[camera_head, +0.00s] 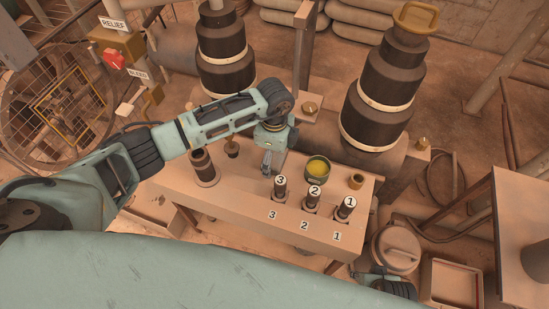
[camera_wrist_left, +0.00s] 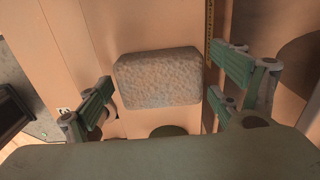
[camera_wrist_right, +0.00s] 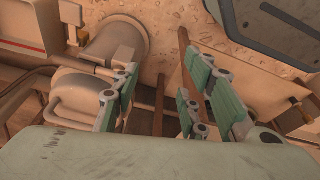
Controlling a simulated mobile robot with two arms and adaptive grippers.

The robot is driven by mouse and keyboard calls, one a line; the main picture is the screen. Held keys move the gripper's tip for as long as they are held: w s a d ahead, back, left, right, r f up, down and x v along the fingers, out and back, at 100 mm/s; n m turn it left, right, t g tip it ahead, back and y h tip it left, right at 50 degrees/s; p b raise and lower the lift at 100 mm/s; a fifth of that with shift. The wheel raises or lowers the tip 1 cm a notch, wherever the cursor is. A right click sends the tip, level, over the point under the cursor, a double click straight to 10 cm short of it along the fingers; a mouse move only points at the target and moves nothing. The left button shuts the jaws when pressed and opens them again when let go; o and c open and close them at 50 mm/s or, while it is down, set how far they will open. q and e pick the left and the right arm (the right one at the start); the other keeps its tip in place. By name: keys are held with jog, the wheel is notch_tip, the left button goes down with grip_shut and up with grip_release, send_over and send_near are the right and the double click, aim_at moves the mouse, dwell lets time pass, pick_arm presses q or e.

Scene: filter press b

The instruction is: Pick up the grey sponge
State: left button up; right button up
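The grey sponge (camera_wrist_left: 158,78) is a rounded, rough-textured block in the left wrist view. It lies on a tan surface between and beyond the spread fingers of my left gripper (camera_wrist_left: 165,108), with a gap on each side. The left gripper is open and empty. In the head view the left gripper (camera_head: 268,160) points down over the tan bench (camera_head: 230,207), and the sponge cannot be made out there. My right gripper (camera_wrist_right: 160,105) is open and empty, away from the bench, above the floor area. It shows only partly in the head view, at the bottom right.
Large dark stacked cylinders (camera_head: 385,82) rise behind. A lidded pot (camera_head: 397,247) and a tray (camera_head: 453,283) are at right.

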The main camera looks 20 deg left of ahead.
aim_at(275, 155)
pick_arm(q)
jog(key=c, duration=0.9)
jog(key=shift+o, duration=0.2)
jog(key=shift+r, duration=0.1)
jog(key=shift+r, duration=0.35)
notch_tip(275, 155, up, 9)
jog(key=shift+r+p, duration=0.1)
jog(key=shift+p, duration=0.75)
pick_arm(e)
jog(key=f, duration=0.1)
jog(key=s+f, duration=0.1)
jog(key=f, duration=0.1)
jog(key=s+f, duration=0.1)
jog(key=f, duration=0.1)
jog(key=shift+s+d+f, duration=0.15)
jog(key=shift+s, duration=0.1)
